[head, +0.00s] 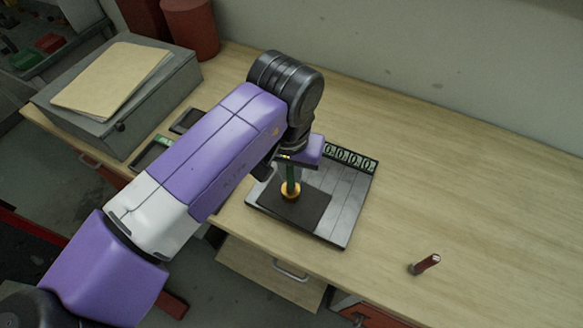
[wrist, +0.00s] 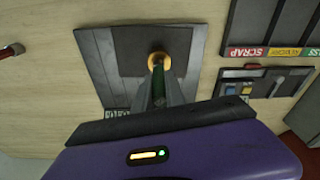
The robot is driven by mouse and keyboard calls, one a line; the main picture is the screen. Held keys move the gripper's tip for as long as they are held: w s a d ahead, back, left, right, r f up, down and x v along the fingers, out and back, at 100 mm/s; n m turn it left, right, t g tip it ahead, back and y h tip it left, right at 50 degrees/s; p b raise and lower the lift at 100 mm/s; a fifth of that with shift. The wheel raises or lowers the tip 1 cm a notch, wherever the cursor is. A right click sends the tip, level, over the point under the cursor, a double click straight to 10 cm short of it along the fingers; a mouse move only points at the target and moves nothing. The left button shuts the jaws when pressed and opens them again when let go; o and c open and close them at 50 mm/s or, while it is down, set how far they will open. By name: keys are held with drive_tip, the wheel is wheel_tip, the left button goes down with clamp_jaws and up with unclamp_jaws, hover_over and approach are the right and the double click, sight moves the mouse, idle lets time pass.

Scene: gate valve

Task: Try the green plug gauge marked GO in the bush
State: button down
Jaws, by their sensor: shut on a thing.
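My gripper (wrist: 156,95) is shut on the green plug gauge (head: 291,174) and holds it upright over the bush. The gauge also shows in the wrist view (wrist: 158,78) between the fingers. The brass-coloured bush (head: 291,190) sits on a dark pad on the grey plate; it also shows in the wrist view (wrist: 159,60). The gauge's lower end meets the bush's opening in both views. How deep it sits inside is hidden, and the GO marking cannot be read.
The grey plate (head: 345,212) has a row of digits along its far edge. A red gauge (head: 424,264) lies on the bench to the right. Trays labelled SCRAP and others (wrist: 268,30) show in the wrist view. A grey box with a folder (head: 112,75) stands left.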

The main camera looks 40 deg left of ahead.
drive_tip(key=shift+r, duration=0.25)
idle(0.6)
drive_tip(key=shift+s+a, duration=0.1)
idle(1.0)
drive_tip(key=shift+f, duration=0.35)
idle(1.1)
drive_tip(key=shift+r, duration=1.05)
drive_tip(key=shift+r, duration=2.35)
